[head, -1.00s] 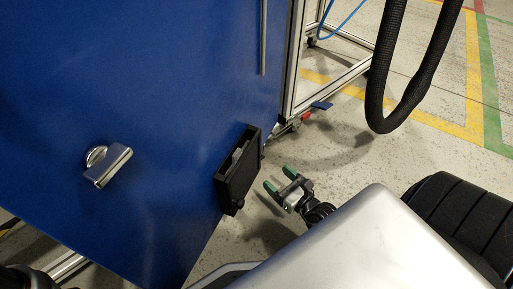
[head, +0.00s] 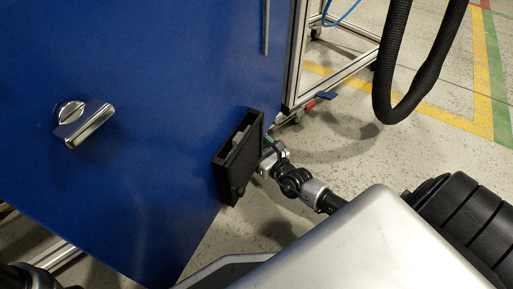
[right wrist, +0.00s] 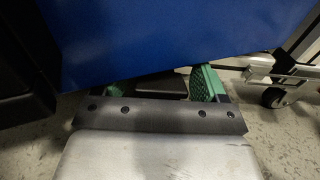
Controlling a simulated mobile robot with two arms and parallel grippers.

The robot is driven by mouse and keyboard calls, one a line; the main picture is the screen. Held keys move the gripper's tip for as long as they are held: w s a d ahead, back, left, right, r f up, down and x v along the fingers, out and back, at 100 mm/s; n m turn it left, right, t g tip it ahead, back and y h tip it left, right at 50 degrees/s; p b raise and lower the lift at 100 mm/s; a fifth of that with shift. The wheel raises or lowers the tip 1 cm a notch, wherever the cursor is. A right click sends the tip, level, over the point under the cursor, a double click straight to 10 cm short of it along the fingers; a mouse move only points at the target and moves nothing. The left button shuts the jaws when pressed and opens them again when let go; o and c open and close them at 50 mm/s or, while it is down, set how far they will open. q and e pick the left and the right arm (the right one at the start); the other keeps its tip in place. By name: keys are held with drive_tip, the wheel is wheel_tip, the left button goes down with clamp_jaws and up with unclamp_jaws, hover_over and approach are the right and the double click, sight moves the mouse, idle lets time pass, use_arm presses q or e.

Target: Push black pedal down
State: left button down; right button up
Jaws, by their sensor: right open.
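My right gripper (head: 269,148) is low beside the black box on the blue panel's edge. The box hides part of it in the head view. In the right wrist view its green fingers (right wrist: 163,84) are spread apart, just under the blue panel's lower edge. A dark flat piece (right wrist: 160,90) shows between the fingers; I cannot tell whether it is the black pedal or part of the gripper. No other black pedal is clearly visible. My left gripper is out of view.
The blue panel (head: 140,150) carries a black box (head: 237,165) and a silver latch (head: 85,124). A metal frame (head: 340,75) stands behind, with a blue lever (head: 327,95) and a red one (head: 310,104) near its foot. A black hose (head: 400,90) hangs at right.

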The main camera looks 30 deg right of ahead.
drive_tip(key=shift+c, duration=0.3)
drive_tip(key=c, duration=1.2)
drive_tip(key=shift+f, duration=0.1)
drive_tip(key=shift+s+f+t, duration=0.2)
drive_tip(key=shift+f+t, duration=0.25)
drive_tip(key=shift+t, duration=0.6)
drive_tip(key=shift+s+f+t, duration=0.2)
drive_tip(key=shift+f+t, duration=0.2)
drive_tip(key=shift+t, duration=0.65)
drive_tip(key=o, duration=1.3)
drive_tip(key=shift+c, duration=0.2)
